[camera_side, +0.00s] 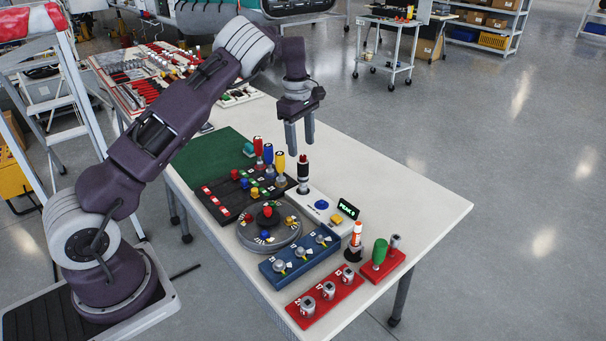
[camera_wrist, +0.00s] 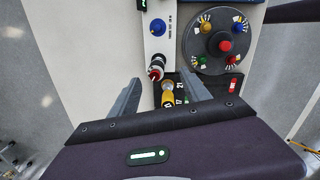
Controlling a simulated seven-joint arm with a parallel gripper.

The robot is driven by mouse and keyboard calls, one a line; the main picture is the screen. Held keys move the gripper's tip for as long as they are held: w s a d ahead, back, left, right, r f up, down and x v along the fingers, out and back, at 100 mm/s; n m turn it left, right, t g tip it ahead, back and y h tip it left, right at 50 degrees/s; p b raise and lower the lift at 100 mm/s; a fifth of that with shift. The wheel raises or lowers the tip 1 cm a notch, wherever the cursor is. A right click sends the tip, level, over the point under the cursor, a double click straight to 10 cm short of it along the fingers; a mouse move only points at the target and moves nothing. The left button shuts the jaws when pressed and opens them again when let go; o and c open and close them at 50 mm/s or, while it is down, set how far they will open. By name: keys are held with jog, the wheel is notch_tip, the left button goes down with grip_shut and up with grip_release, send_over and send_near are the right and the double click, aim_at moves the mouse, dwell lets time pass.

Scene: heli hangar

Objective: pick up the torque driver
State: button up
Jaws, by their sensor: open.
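The likely torque driver (camera_side: 303,169) is a black handle with a red band, standing upright on a white base (camera_side: 318,203) with a blue button. In the wrist view this driver (camera_wrist: 156,66) shows from above, just beyond the fingertips. My gripper (camera_side: 300,148) is open and empty, pointing down above the tool rack, with its fingertips close to the driver's top. In the wrist view my gripper (camera_wrist: 160,80) has its fingers on either side of a yellow-handled driver (camera_wrist: 168,95), lower down. Whether the fingers line up with the black driver is hard to tell.
Red, blue and yellow drivers (camera_side: 280,163) stand in a black rack (camera_side: 238,197) left of the base. A round grey dial (camera_side: 270,238), a blue block (camera_side: 299,256) and red blocks (camera_side: 325,296) stand nearer the front. The table's right side (camera_side: 400,195) is clear.

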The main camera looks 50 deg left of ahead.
aim_at(303, 171)
jog(key=shift+n, duration=0.3)
jog(key=f, duration=0.3)
jog(key=w+f, duration=0.1)
jog(key=f, duration=0.7)
jog(key=shift+w+a+f, duration=0.15)
jog(key=shift+a, duration=0.25)
grip_shut()
